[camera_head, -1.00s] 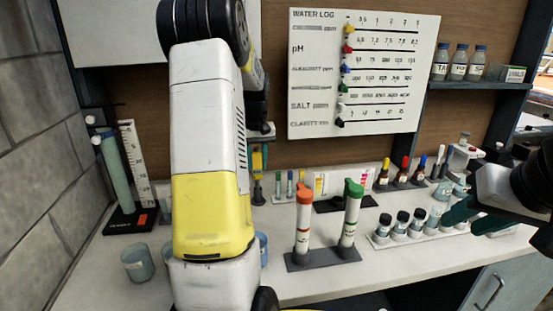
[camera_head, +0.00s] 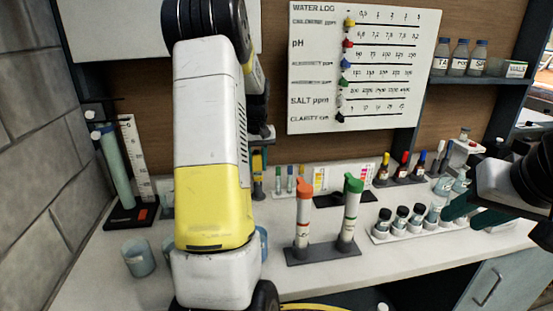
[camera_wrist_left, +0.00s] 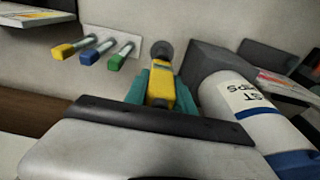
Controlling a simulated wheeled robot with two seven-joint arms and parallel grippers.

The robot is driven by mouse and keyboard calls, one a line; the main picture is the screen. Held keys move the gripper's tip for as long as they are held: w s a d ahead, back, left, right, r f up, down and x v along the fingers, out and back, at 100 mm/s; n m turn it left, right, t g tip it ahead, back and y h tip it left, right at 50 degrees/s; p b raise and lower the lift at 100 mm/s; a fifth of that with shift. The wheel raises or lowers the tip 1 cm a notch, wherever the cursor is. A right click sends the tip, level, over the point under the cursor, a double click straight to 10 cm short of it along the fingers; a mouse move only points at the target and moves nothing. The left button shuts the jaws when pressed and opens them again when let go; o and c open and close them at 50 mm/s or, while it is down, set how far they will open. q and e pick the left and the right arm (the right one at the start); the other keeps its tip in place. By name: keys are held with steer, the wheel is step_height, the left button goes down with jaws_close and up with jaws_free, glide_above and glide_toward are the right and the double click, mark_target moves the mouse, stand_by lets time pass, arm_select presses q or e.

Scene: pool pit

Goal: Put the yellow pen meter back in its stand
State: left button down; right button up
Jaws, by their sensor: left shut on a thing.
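The yellow pen meter (camera_head: 257,161) is upright at the back of the bench, partly hidden behind my left arm. In the left wrist view, the pen meter (camera_wrist_left: 161,78) is between the teal fingers of my left gripper (camera_wrist_left: 161,98), which is shut on it. A dark round stand (camera_head: 258,189) is directly below the pen in the head view. It also shows at the pen's far end in the left wrist view (camera_wrist_left: 163,49). I cannot tell how deep the pen sits in it. My right gripper (camera_head: 460,206) is at the right; its opening is unclear.
Orange- and green-capped tubes (camera_head: 303,215) stand in a grey base right of my left arm. Small pens (camera_head: 289,182) stand beside the stand. Dark-capped bottles (camera_head: 402,220) are in a rack at right. A blue cup (camera_head: 138,257) is at left. The front bench is mostly clear.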

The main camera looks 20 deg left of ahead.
arm_select(q)
steer(key=shift+f, duration=0.6)
stand_by(0.9)
steer(key=c, duration=1)
jaws_free()
steer(key=shift+o, duration=0.2)
steer(key=shift+r, duration=3.5)
